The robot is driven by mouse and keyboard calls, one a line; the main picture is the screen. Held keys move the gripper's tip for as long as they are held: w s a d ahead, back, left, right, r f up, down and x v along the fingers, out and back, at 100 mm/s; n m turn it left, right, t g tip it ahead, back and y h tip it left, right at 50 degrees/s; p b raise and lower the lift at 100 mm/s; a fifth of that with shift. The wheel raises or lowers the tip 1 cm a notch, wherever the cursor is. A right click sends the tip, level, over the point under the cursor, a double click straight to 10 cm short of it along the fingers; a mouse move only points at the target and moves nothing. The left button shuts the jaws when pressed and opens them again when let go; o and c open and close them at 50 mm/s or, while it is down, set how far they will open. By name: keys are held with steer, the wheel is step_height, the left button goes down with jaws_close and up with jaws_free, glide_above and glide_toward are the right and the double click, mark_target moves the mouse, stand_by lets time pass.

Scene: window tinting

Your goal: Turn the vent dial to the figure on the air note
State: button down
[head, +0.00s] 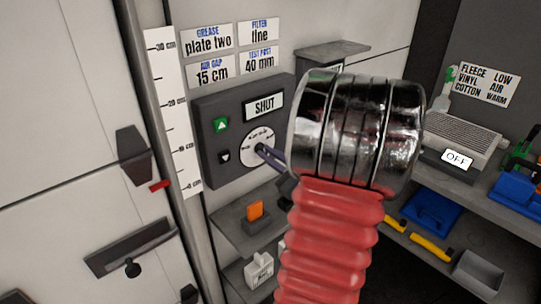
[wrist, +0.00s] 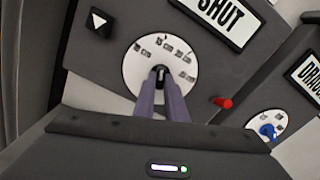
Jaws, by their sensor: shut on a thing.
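The vent dial (head: 250,158) is a white round plate with small dark marks around a dark knob, on a grey box under a SHUT sign. My gripper (head: 264,151) reaches the dial from the right. In the wrist view, its purple fingers (wrist: 160,84) are shut on the knob and hide its lower part. The air note (head: 212,73) above the box reads "AIR GAP 15 cm".
A cm ruler (head: 172,110) stands left of the box. A red peg (wrist: 222,102) and a second dial with a blue knob (wrist: 267,130) are close by in the wrist view.

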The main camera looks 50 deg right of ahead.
steer(key=c, duration=1.8)
jaws_free()
steer(key=v, duration=1.3)
steer(key=shift+s+a, duration=0.15)
steer(key=shift+s, duration=0.2)
steer(key=shift+w, duration=0.1)
